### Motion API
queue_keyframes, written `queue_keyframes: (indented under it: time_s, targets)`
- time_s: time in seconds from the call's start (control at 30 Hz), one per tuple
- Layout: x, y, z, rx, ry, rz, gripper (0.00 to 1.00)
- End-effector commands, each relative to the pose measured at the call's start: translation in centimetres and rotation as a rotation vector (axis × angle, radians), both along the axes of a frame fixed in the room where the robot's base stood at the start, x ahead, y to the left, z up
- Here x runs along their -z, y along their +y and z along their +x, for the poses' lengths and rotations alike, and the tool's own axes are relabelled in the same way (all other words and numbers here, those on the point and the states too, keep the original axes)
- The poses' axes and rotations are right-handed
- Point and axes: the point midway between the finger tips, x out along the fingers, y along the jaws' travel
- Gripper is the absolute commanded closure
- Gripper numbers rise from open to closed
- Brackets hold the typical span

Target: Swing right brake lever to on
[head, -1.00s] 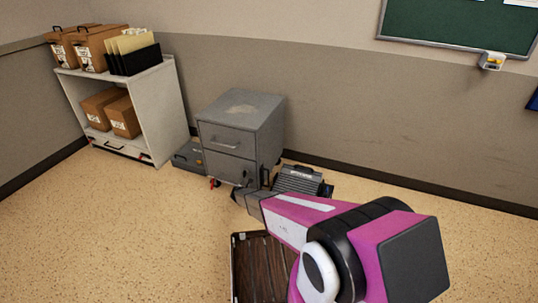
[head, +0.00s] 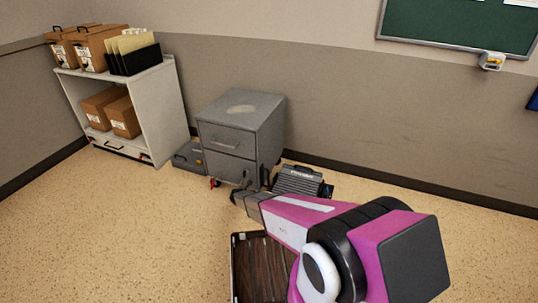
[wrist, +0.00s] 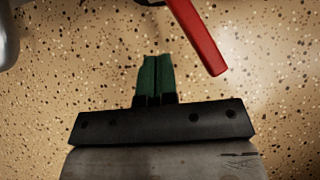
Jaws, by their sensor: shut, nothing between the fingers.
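A grey two-drawer cabinet (head: 240,135) on casters stands against the back wall. A small red brake lever (head: 214,183) shows at its front left foot in the head view. In the wrist view a red lever (wrist: 197,36) reaches down from the top edge, to the right of my fingers and apart from them; its upper end is out of frame. My gripper (wrist: 155,62) is shut and empty, its green fingertips together above the floor. In the head view my gripper (head: 237,197) is low by the cabinet's front right foot. My arm hides part of that area, and no right lever shows clearly there.
A white shelf cart (head: 165,110) with boxes stands at the left. A grey case (head: 188,156) lies left of the cabinet and another ribbed grey case (head: 298,181) right of it. A brown slatted crate (head: 262,272) lies below my arm. The floor at front left is clear.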

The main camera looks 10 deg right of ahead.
Motion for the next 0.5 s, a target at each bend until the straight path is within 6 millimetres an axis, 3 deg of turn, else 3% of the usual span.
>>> queue_keyframes:
  time_s: [0.5]
  targets:
    - [-0.2, 1.3, -1.0, -0.001, 0.000, -0.001, 1.00]
